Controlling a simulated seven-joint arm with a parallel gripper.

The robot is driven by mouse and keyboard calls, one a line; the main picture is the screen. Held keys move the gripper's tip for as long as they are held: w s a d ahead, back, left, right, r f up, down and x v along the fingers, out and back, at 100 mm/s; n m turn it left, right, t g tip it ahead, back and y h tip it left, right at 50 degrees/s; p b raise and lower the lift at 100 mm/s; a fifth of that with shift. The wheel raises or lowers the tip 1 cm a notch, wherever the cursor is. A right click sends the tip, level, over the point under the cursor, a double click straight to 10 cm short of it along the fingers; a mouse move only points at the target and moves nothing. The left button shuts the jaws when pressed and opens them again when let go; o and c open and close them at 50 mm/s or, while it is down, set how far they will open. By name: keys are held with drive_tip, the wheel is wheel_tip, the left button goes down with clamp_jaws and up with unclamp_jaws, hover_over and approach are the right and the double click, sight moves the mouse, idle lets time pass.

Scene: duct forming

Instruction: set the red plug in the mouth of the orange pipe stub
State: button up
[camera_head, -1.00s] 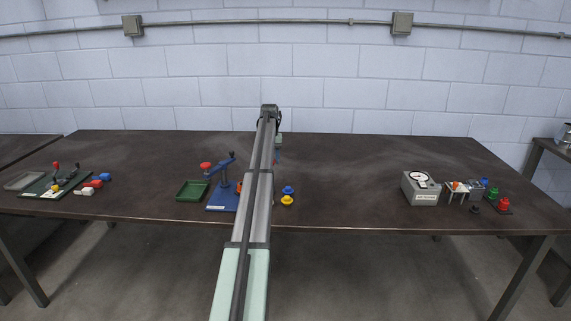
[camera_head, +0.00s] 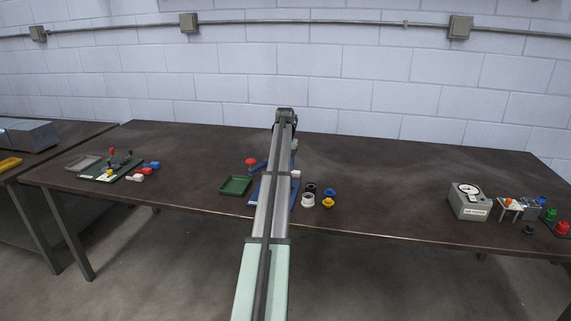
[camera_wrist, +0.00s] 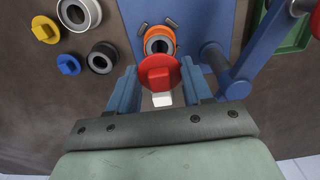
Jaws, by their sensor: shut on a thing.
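The red plug (camera_wrist: 158,73) is between the blue fingers of my gripper (camera_wrist: 160,82) in the wrist view, and the gripper is shut on it. A small white piece (camera_wrist: 162,99) shows just below the plug in that view; I cannot tell what it belongs to. The orange pipe stub (camera_wrist: 160,31) stands on a blue base plate (camera_wrist: 205,22), its dark round mouth towards the camera. The plug appears just below the mouth in the picture and slightly overlaps the stub's lower edge; I cannot tell the gap between them. In the head view my arm hides plug and stub.
A blue clamp lever (camera_wrist: 245,65) with a red knob (camera_head: 251,161) stands right of the stub in the wrist view. White (camera_head: 307,199) and black (camera_head: 310,187) rings and blue (camera_head: 329,193) and yellow (camera_head: 327,203) plugs lie nearby. A green tray (camera_head: 235,186) is at the fixture's left.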

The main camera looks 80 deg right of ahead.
drive_tip(key=shift+f, duration=2.5)
drive_tip(key=o, duration=1.1)
drive_tip(key=shift+r, duration=0.2)
drive_tip(key=shift+r, duration=3.35)
